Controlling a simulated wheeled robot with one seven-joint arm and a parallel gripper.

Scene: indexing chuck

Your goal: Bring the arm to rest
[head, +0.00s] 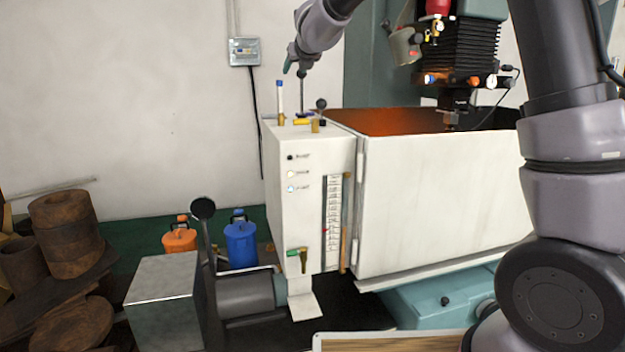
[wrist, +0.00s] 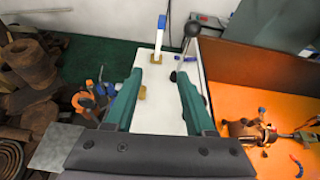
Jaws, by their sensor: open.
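My gripper (wrist: 158,76) shows in the wrist view with its two green fingers spread apart and nothing between them. In the head view my gripper (head: 294,67) hangs at the top centre, above the white control cabinet (head: 312,217). The cabinet's white top (wrist: 170,118) lies below the fingers in the wrist view. A lever with a dark ball knob (wrist: 191,29) and a blue-and-white upright stick (wrist: 160,32) stand on that top, beyond the fingertips. I cannot tell the exact height of the gripper over them.
A white-walled machine enclosure (head: 440,205) with an orange inside stands right of the cabinet. A dark machine head (head: 465,50) hangs above it. A blue can (head: 240,243), an orange can (head: 179,240) and rusty round stock (head: 68,235) stand at left.

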